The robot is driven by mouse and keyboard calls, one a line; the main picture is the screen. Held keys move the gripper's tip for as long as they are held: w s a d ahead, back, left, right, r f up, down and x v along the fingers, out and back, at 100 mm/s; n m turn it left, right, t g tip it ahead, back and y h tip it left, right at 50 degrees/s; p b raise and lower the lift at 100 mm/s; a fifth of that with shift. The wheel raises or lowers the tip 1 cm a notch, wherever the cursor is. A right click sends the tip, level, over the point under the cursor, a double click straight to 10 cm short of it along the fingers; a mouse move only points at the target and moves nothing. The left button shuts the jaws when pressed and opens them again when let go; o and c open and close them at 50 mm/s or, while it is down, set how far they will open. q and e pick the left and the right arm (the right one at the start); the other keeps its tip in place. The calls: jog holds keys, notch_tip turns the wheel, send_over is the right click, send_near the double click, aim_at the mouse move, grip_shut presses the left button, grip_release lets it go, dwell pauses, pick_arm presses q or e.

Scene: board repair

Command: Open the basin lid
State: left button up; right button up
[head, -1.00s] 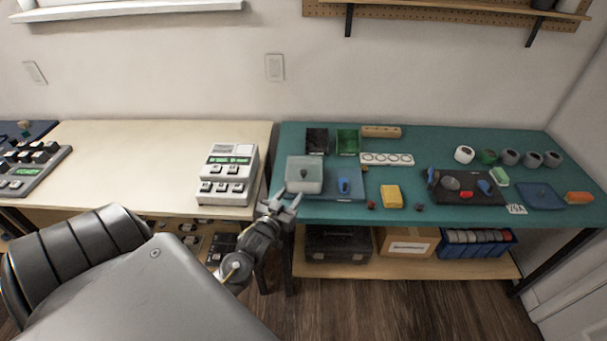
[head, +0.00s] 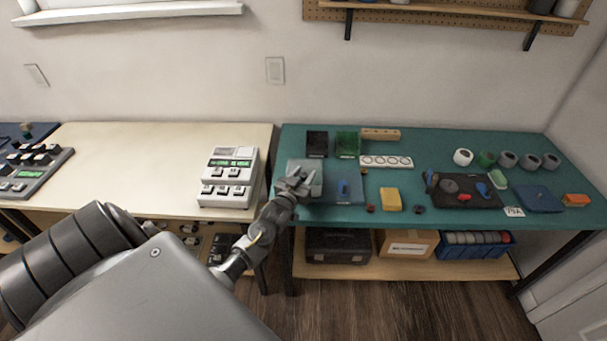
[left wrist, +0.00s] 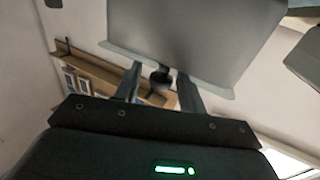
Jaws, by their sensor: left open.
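The basin (head: 312,168) is a grey, box-like shape at the left end of the green mat. Its lid (left wrist: 190,40) is a pale grey slab that fills the upper part of the left wrist view. A small dark knob (left wrist: 161,78) stands out from the lid. My left gripper (head: 294,180) is in front of the basin and hides part of it in the head view. In the left wrist view its fingers (left wrist: 158,84) are open, one on each side of the knob. I cannot tell whether they touch it. My right gripper is not in view.
A blue mat with a blue item (head: 343,188) lies right of the basin. Black and green bins (head: 347,143) stand behind it. A yellow block (head: 391,200) lies near the front edge. A grey keyed device (head: 229,178) stands on the pale table to the left.

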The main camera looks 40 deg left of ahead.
pick_arm(q)
grip_shut()
dwell(0.3)
jog(key=shift+w+r, duration=0.1)
